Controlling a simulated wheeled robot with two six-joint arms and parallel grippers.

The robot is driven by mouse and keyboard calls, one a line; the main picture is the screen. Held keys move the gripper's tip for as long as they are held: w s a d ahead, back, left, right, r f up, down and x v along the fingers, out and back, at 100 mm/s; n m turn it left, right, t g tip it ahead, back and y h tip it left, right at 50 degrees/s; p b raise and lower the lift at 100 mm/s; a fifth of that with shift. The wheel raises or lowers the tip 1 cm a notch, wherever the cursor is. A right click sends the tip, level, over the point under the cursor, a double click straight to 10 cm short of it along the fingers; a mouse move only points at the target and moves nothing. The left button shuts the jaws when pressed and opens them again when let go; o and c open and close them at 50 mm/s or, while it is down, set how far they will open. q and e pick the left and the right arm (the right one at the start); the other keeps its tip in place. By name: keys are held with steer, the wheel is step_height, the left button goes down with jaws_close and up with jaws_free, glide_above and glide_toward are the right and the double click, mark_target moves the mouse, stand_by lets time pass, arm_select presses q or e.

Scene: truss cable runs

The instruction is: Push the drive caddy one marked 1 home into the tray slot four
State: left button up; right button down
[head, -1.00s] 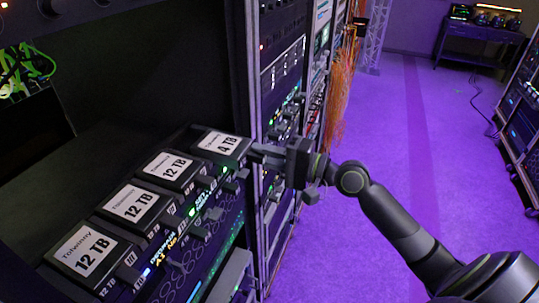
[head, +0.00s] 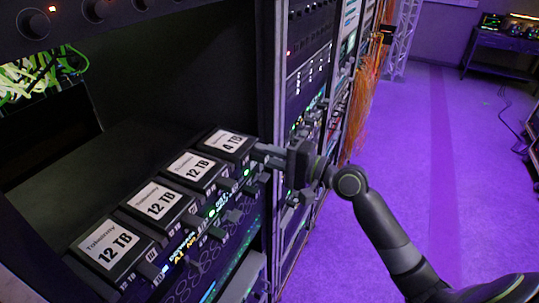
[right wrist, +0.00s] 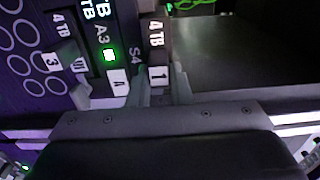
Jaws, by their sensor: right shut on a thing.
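The caddy marked 1 shows in the right wrist view (right wrist: 157,40), with a 4 TB label and a white 1 tag on its front. In the head view, a caddy with a 4 TB label (head: 228,142) sits at the right end of the row, and my right gripper (head: 265,155) is at its front. The right wrist view shows the fingers shut on the caddy's front. The slot mark S4 (right wrist: 136,58) and a white 4 tag (right wrist: 120,81) are just left of the caddy. I cannot tell how deep the caddy sits. My left gripper is not in view.
Three 12 TB caddies (head: 107,243) stand in the row to the left. A rack post (head: 269,80) rises beside my right gripper. Orange cables (head: 362,110) hang farther back. The purple floor on the right is open.

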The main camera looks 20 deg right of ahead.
steer(key=shift+w+a+r, duration=0.1)
steer(key=shift+w+a, duration=0.05)
steer(key=shift+w, duration=0.05)
steer(key=shift+w+a, duration=0.35)
steer(key=shift+w, duration=0.05)
steer(key=c, duration=1.3)
jaws_free()
steer(key=shift+o, duration=0.2)
